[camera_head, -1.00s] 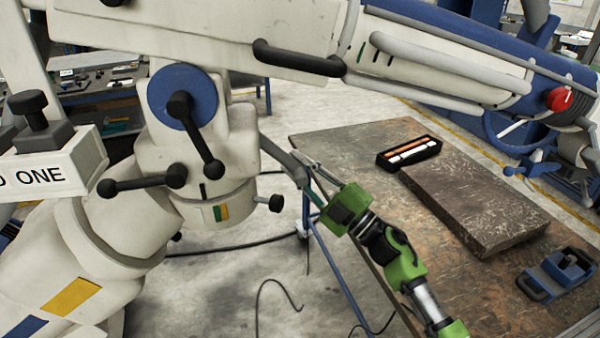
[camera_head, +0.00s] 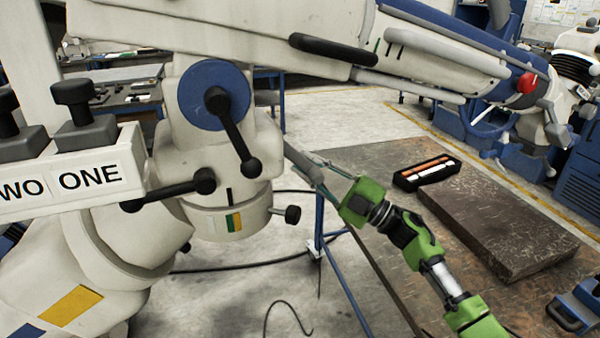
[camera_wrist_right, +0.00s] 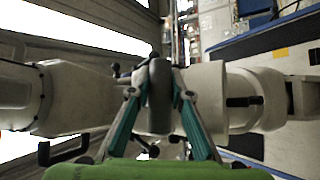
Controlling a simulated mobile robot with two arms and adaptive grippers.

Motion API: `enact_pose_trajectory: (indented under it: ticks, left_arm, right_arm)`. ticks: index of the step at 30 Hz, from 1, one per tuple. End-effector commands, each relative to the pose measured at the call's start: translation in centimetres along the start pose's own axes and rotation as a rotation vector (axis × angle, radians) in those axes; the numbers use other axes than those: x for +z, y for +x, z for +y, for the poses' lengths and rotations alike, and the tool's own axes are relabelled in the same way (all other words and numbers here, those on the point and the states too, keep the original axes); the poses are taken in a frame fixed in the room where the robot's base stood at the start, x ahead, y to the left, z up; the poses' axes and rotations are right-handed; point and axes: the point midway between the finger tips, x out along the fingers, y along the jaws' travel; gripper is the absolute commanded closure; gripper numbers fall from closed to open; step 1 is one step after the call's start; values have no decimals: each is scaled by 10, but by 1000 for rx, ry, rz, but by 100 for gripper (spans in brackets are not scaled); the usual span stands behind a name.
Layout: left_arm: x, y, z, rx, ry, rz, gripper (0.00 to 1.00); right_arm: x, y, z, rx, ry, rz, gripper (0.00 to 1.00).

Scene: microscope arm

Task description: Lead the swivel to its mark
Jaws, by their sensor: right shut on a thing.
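The swivel (camera_head: 205,222) is the pale round collar at the bottom of the microscope's hanging head. A green and yellow striped patch (camera_head: 233,222) sits on its front, with a thin black line (camera_head: 229,197) on the part above, nearly over the patch. A grey handle (camera_head: 303,160) sticks out from the head's right side. My right gripper (camera_head: 322,172) is at the outer end of this handle. In the right wrist view its teal fingers are shut on the dark rounded handle end (camera_wrist_right: 159,85). My left gripper is out of view.
A white block labelled TWO and ONE (camera_head: 70,180) carries black knobs at left. Black levers (camera_head: 235,135) project from the head. A brown workbench (camera_head: 385,160) at right holds a dark slab (camera_head: 495,225) and a small black tray (camera_head: 405,181). A black cable lies on the floor.

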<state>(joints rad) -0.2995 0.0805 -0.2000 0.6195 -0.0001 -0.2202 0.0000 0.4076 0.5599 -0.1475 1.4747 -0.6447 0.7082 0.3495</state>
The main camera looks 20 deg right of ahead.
Motion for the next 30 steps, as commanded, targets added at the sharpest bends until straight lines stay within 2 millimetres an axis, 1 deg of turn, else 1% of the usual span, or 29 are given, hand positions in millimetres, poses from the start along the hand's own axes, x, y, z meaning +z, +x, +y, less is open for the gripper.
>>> enact_pose_trajectory:
  ticks: [1, 8, 9, 10, 11, 20, 23, 26, 30]
  left_arm:
    - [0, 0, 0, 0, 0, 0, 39]
    - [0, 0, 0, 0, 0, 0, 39]
    - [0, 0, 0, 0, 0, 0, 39]
    - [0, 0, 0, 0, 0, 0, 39]
    - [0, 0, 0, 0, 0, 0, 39]
    - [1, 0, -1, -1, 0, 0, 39]
    - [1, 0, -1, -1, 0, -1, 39]
    - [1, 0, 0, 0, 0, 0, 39]
    - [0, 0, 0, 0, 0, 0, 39]
  right_arm:
    - [2, -1, 3, 5, 4, -5, 100]
    - [2, -1, 2, 3, 5, -5, 100]
    - [2, -1, 2, 3, 4, -5, 74]
    - [2, -1, 2, 2, 4, -5, 66]
    - [2, -1, 2, 2, 4, -4, 64]
    - [1, -1, 1, 1, 2, -2, 64]
    - [2, -6, 0, 0, 2, -4, 64]
    - [2, -19, 0, -1, 2, -5, 64]
    - [2, -48, -1, -2, 4, -6, 64]
